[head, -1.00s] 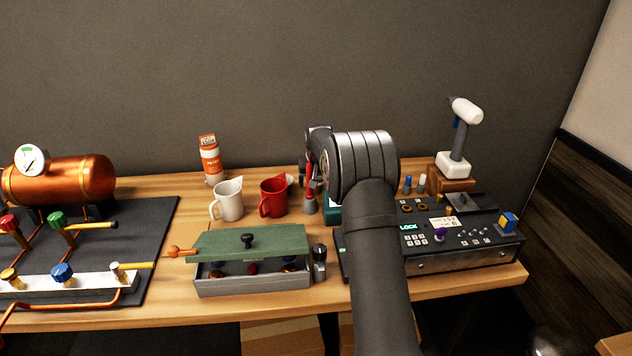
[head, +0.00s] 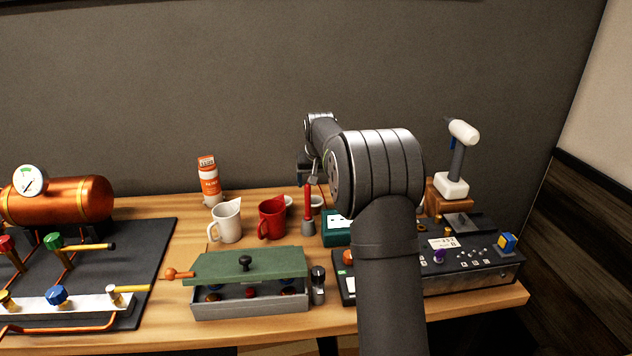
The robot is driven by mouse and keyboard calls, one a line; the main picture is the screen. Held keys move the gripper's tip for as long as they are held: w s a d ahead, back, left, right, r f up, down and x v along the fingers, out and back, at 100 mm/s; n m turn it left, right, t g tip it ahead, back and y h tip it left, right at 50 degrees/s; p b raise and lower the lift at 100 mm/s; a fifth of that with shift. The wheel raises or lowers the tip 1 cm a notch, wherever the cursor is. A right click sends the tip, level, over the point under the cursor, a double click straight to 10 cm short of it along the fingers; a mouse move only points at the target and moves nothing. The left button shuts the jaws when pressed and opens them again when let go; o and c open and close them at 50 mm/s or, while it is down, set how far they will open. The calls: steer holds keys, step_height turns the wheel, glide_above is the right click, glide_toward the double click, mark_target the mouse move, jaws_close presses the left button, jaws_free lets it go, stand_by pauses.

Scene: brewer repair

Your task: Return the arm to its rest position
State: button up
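My arm rises from the bottom of the head view, bends at a thick ribbed joint, and reaches back over the bench. My gripper (head: 311,172) is at its far end, small and partly hidden behind the arm's joints. It is above the back of the bench, close to the top of a red-handled tool with a grey foot (head: 308,228). I cannot tell whether they touch. The fingers are too small and dark to tell whether they are open or shut. The tool stands upright.
A red mug (head: 271,220), a white jug (head: 226,223) and an orange-white canister (head: 209,182) stand left of the arm. A green-lidded grey box (head: 250,303) is in front. A control panel (head: 470,277) lies right, a copper boiler (head: 70,201) left. The wall behind is bare.

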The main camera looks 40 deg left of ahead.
mark_target(314, 199)
steer(key=x, duration=1.2)
steer(key=shift+r, duration=1.85)
steer(key=shift+f, duration=0.15)
